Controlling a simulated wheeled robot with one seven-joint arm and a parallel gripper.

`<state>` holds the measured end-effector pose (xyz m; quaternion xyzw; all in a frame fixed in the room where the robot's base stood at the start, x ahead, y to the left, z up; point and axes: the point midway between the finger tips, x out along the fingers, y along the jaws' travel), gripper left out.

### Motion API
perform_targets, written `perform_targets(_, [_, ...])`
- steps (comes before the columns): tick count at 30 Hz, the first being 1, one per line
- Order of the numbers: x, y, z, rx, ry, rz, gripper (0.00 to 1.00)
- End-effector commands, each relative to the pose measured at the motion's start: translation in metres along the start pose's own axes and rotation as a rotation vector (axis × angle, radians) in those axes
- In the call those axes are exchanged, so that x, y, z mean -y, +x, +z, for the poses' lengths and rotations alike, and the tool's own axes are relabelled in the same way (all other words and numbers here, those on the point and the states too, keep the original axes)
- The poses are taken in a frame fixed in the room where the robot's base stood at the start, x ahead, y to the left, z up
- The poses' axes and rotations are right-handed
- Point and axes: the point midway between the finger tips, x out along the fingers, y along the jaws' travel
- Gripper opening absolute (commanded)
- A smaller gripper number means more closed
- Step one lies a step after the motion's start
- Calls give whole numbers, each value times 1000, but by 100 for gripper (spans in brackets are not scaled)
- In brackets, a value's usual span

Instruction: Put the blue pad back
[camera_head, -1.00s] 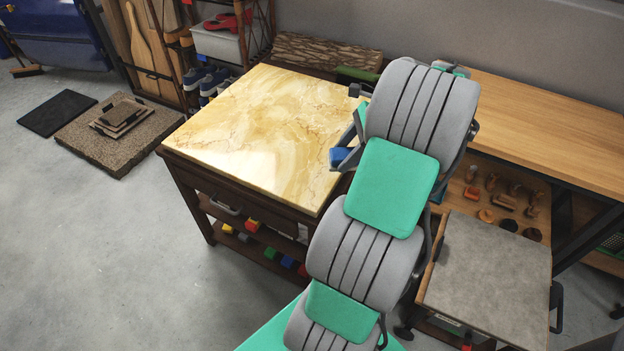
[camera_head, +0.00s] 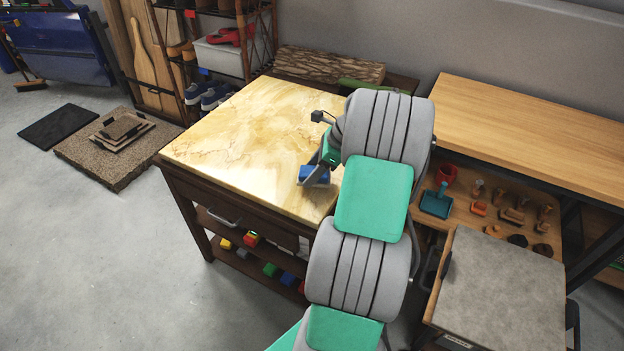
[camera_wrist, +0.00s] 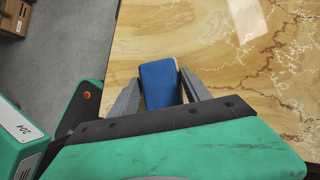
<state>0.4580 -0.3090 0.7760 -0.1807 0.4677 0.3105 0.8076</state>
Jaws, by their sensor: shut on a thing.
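The blue pad (camera_head: 314,174) is held in my gripper (camera_head: 318,179) over the right part of the yellow marble-topped table (camera_head: 225,140). In the wrist view the blue pad (camera_wrist: 160,85) sits between the two grey fingers of my gripper (camera_wrist: 160,92), which are shut on it. The marble top (camera_wrist: 225,50) lies below it. I cannot tell whether the pad touches the top. My arm hides part of the table's right side.
The table's lower shelf (camera_head: 262,262) holds several coloured blocks. A wooden bench (camera_head: 530,130) stands at the right, with small tools and a teal dustpan (camera_head: 437,202) on its lower shelf. A grey-topped cart (camera_head: 500,290) stands in front. The marble top is otherwise clear.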

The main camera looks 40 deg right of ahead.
Motion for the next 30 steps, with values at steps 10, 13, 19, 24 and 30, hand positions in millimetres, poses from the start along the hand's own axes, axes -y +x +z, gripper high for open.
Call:
perform_targets(10, [-1, 16, -10, 0, 1, 2, 23])
perform_targets(13, [-1, 18, -11, 0, 2, 2, 57])
perform_targets(19, [-1, 18, -11, 0, 1, 2, 74])
perform_targets(24, [-1, 17, -11, 0, 1, 2, 78])
perform_targets(30, [0, 10, -9, 0, 0, 1, 78])
